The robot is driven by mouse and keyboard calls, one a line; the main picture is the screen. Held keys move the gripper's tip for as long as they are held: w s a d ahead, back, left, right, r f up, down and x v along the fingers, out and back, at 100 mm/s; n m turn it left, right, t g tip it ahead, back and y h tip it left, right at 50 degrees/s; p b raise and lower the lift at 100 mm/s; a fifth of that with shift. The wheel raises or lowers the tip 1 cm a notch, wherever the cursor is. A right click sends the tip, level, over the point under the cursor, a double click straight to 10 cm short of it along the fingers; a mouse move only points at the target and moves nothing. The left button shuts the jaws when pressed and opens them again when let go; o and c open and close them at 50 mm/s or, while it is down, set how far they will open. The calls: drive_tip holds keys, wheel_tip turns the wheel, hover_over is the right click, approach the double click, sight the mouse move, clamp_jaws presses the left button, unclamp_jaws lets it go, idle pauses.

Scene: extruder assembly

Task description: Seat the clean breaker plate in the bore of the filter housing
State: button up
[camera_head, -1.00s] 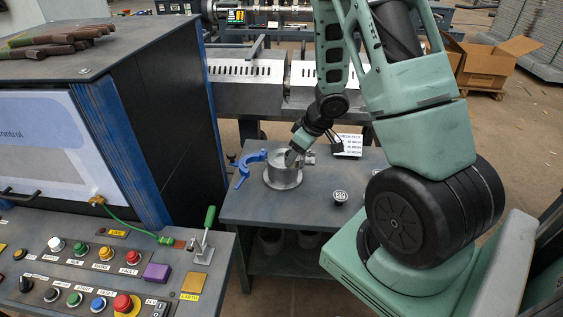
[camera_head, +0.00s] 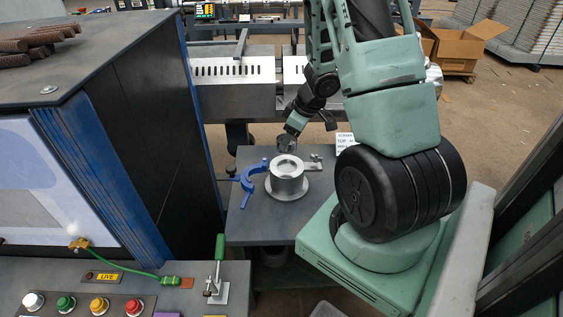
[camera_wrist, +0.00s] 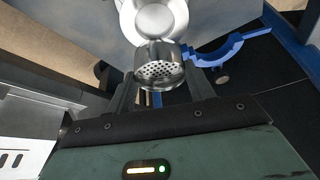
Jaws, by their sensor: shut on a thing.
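The filter housing (camera_head: 287,184) is a silver cylinder on a round flange, upright on the small grey table. Its round bore opens upward. My gripper (camera_head: 287,146) is just beyond and above the housing rim in the head view. In the wrist view my gripper (camera_wrist: 161,88) is shut on the breaker plate (camera_wrist: 160,71), a short shiny metal cylinder with a perforated face. The housing (camera_wrist: 150,18) shows past the plate in that view, partly hidden by it. The plate appears apart from the bore; the exact gap cannot be told.
A blue hinged clamp (camera_head: 252,180) stands left of the housing and shows in the wrist view (camera_wrist: 225,50). A metal lug points right from the housing. A white sign (camera_head: 345,140) stands at the table's back right. The control desk with a green-handled toggle clamp (camera_head: 219,250) is front left.

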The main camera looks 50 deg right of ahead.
wheel_tip(320, 180, down, 8)
drive_tip(key=b, duration=0.3)
drive_tip(key=shift+b, duration=0.3)
drive_tip(key=o, duration=1.4)
drive_tip(key=shift+o, duration=0.2)
drive_tip(key=shift+r, duration=0.15)
drive_tip(key=p+v, duration=0.5)
drive_tip(key=v, duration=0.6)
drive_tip(key=shift+s+r+p, duration=0.25)
drive_tip(key=shift+r+p, duration=0.05)
drive_tip(key=shift+r, duration=0.05)
